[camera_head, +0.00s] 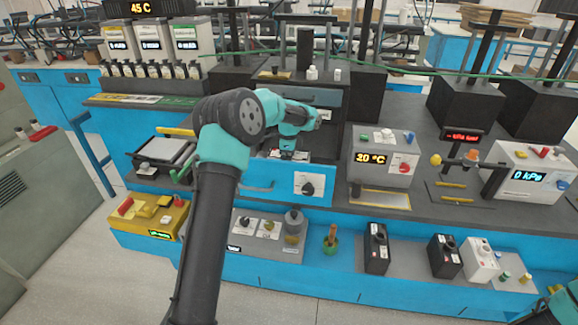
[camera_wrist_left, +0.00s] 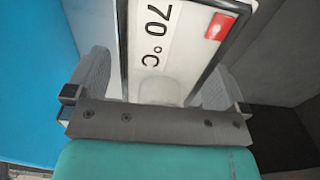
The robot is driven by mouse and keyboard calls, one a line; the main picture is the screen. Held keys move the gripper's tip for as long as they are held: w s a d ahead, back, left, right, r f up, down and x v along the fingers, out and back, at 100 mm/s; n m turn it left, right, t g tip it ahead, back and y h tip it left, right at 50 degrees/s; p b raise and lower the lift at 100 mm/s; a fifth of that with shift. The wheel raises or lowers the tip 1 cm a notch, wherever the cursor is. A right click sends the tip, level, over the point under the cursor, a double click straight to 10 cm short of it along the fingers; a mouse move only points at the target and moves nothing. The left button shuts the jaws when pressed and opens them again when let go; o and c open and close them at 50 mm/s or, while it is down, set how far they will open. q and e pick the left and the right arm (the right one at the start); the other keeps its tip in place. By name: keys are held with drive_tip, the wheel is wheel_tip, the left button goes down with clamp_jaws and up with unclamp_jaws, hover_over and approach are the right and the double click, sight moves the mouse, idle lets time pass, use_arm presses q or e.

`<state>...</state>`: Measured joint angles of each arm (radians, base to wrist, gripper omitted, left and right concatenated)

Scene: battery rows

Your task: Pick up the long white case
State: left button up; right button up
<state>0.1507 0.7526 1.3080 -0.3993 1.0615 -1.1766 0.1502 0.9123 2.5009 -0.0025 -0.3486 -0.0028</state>
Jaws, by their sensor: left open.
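A long white case (camera_wrist_left: 180,55) with a dark edge, "70 °C" lettering and a red patch fills the middle of the left wrist view. My left gripper (camera_wrist_left: 155,85) is open, with one grey finger on each side of the case's near end. Whether the fingers touch it I cannot tell. In the head view my left gripper (camera_head: 288,155) points down at the open blue drawer (camera_head: 258,178), and the case is mostly hidden there. Of my right arm only a teal part shows at the lower right corner; its gripper is not visible.
A grey box reading 20 °C (camera_head: 382,158) stands right of the drawer. A dark cabinet (camera_head: 330,98) rises behind it. A yellow-fronted box (camera_head: 150,217) is at the left. Black and white battery blocks (camera_head: 376,248) stand along the lower ledge.

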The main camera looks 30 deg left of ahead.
use_arm(q)
drive_tip(key=shift+c, duration=0.4)
drive_tip(key=c, duration=1.1)
drive_tip(key=shift+r, duration=0.1)
wheel_tip(320, 180, up, 10)
drive_tip(key=shift+f, duration=0.1)
idle(0.3)
